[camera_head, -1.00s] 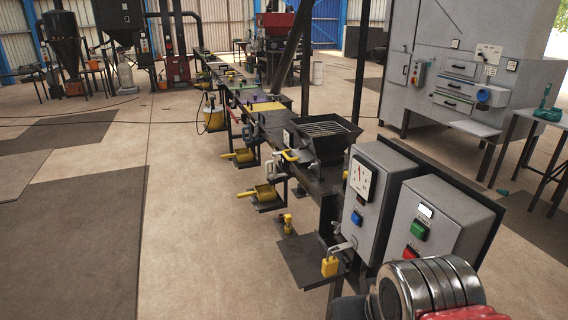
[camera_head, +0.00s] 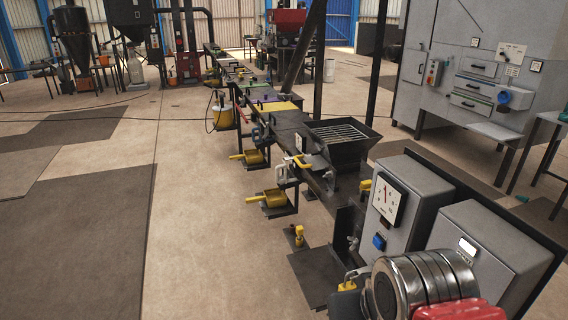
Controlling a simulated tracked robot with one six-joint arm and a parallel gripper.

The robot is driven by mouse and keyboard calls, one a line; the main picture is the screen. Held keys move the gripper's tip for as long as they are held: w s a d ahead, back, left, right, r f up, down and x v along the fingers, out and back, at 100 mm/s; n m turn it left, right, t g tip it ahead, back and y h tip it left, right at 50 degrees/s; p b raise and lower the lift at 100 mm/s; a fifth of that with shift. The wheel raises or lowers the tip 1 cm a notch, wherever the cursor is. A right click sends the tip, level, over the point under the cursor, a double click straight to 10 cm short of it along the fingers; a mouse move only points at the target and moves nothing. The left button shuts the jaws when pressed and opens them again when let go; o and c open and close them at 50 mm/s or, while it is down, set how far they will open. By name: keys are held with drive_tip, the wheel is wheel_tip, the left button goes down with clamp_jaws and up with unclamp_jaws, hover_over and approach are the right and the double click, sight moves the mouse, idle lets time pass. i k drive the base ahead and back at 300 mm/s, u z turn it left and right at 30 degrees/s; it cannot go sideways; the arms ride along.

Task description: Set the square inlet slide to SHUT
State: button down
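A dark square hopper (camera_head: 367,150) with a grated top stands on the long bench line right of the picture's middle. A yellow handle (camera_head: 297,161) juts from its left side, near a small white plate (camera_head: 301,140). I cannot tell for sure whether this handle belongs to the square inlet slide, and its setting is too small to read. Part of my own arm, with silver rings and a red section, fills the lower right. My gripper's fingers are not in view.
Grey control boxes (camera_head: 405,205) with a dial and a blue button stand near at right, beside my arm. Yellow scoop-like parts (camera_head: 272,199) stick out low along the bench's left side. Open floor (camera_head: 200,230) lies left of the bench.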

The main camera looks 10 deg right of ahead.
sight(315, 162)
drive_tip(key=u, duration=0.45)
drive_tip(key=i, duration=1.05)
drive_tip(key=u, duration=0.5)
